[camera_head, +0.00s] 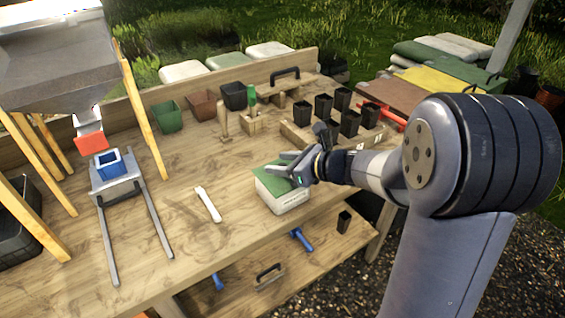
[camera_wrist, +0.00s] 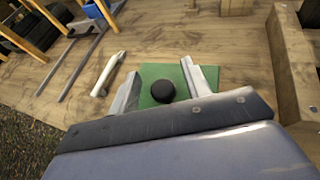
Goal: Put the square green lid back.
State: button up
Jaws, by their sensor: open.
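The square green lid (camera_head: 268,181) lies on top of a white box (camera_head: 284,200) with print on its side, near the front edge of the bench. From here I cannot tell whether it is seated all round. In the wrist view the lid (camera_wrist: 150,75) shows as a green square with a round black knob (camera_wrist: 163,91). My gripper (camera_head: 288,168) is over the lid and hides part of it. Its two fingers (camera_wrist: 159,80) are spread, one on each side of the knob, with gaps between. I see nothing held in them.
A white bar-shaped thing (camera_head: 208,204) lies left of the box. A wooden tray (camera_head: 297,136) with several black pots stands behind on the right. A blue square container (camera_head: 109,163) sits under the hopper at left. Bare bench lies around the white bar.

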jog(key=shift+r+p, duration=0.55)
jog(key=shift+p, duration=0.1)
jog(key=shift+s+d+r, duration=0.1)
jog(key=shift+d+r, duration=0.1)
jog(key=shift+r, duration=0.1)
jog(key=b+v, duration=0.1)
jog(key=v, duration=1)
jog(key=shift+s+d, duration=0.2)
jog(key=shift+f, duration=0.15)
jog(key=x, duration=1.2)
jog(key=shift+w+a+f, duration=0.1)
jog(key=shift+f, duration=0.35)
jog(key=shift+f+b, duration=0.15)
jog(key=shift+b, duration=0.2)
